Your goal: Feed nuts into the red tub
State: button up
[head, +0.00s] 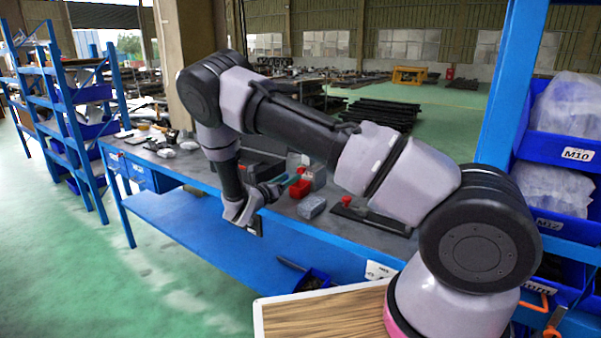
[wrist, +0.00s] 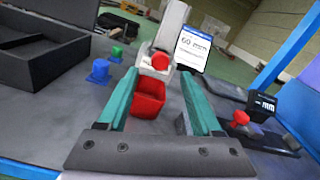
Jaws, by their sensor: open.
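The red tub (head: 300,188) stands on the grey workbench, and it also shows in the wrist view (wrist: 148,103), framed between my fingers. A pale grey stand (wrist: 172,25) with a round red part (wrist: 160,61) is right behind the tub. My gripper (head: 268,193) is open, with nothing seen between its fingertips (wrist: 159,73). In the head view it is left of the tub, near the bench's front edge, apart from it. I can make out no nuts; the tub's inside looks plain red.
A red knob (wrist: 240,117) on a black base is to the right. Blue bins (head: 562,150) stand far right.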

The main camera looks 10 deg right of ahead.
aim_at(299, 172)
jog(key=x, duration=0.7)
jog(key=shift+w+d+f, duration=0.1)
jog(key=shift+w+d, duration=0.2)
grip_shut()
